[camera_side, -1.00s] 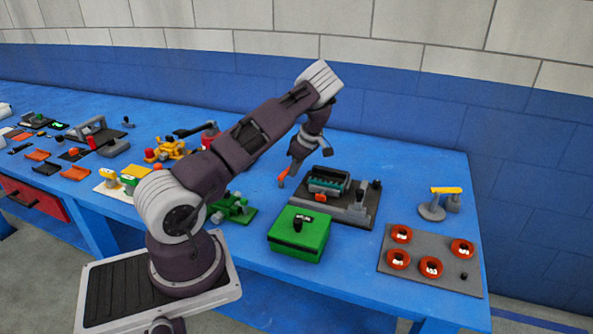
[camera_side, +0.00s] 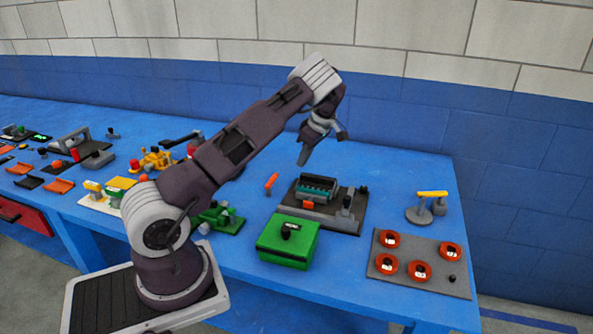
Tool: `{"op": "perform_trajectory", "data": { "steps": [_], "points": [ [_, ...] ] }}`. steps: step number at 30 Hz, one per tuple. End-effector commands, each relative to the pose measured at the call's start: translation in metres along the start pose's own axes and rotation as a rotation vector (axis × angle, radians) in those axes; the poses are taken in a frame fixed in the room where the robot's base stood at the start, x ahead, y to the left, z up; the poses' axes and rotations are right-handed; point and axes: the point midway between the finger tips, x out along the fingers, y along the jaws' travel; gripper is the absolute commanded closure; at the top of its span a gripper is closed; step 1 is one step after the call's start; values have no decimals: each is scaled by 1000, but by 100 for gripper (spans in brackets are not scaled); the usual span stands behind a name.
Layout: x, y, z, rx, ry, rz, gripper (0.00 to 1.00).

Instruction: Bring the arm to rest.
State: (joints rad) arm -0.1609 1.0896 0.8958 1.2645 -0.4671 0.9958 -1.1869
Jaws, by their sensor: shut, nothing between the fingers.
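My gripper (camera_side: 303,159) is shut and empty. It hangs in the air above the blue table, behind and left of the grey fixture (camera_side: 350,228) that holds a teal block (camera_side: 317,189). Its fingers point down and slightly left. My arm reaches up from its base at the front left and bends down at the wrist. A small orange-red piece (camera_side: 271,182) shows below the gripper, apart from it.
A green box (camera_side: 287,241) with a black knob stands in front of the fixture. A grey panel (camera_side: 420,282) with several red rings lies at the right. A yellow-topped grey stand (camera_side: 421,212) is behind it. Many small devices crowd the table's left.

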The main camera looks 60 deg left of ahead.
Motion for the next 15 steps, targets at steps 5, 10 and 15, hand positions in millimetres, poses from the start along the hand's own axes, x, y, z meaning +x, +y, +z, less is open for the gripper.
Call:
{"op": "perform_trajectory", "data": {
  "steps": [5, 10, 15],
  "points": [
    [-10, 1, 0, 0, 1, 0, 100],
    [-10, 1, 0, -1, 1, 0, 100],
    [-25, -3, 3, 22, -33, 13, 100]
  ]
}}
